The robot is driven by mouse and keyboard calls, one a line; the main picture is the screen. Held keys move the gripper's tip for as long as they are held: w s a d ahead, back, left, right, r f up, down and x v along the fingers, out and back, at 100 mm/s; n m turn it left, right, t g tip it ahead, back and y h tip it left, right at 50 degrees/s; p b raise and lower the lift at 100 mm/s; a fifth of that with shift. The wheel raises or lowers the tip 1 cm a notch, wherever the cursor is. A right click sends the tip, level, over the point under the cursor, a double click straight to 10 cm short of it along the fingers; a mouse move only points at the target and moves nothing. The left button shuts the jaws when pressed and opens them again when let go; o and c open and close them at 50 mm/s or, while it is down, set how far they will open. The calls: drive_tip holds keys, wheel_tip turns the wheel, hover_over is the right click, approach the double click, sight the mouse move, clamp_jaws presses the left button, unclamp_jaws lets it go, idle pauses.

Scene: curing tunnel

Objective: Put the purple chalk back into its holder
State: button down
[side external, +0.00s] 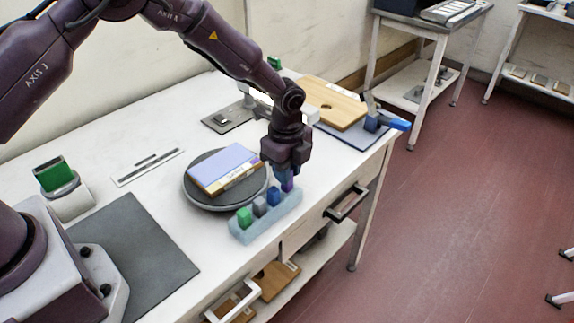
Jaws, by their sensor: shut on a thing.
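My gripper (284,172) points down at the right end of the chalk holder. It is shut on the purple chalk (288,185), which shows as a small purple patch below the fingers. The light blue holder (265,227) is a long block near the table's front edge. A green chalk (244,217), a grey chalk (260,206) and a blue chalk (273,196) stand in it. The purple chalk is over or at the holder's right end, beside the blue one. I cannot tell whether its lower end is inside the holder.
A round dark turntable (192,190) carrying a book (225,168) stands just left of the holder. A wooden board (333,100) and a blue-handled tool (390,120) lie at the back right. A dark mat (135,255) lies at the left. Open drawer handles (346,204) stick out at the front.

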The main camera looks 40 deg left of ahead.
drive_tip(key=shift+f, duration=0.15)
drive_tip(key=shift+f, duration=0.35)
drive_tip(key=c, duration=0.9)
unclamp_jaws()
drive_tip(key=shift+r, duration=3.55)
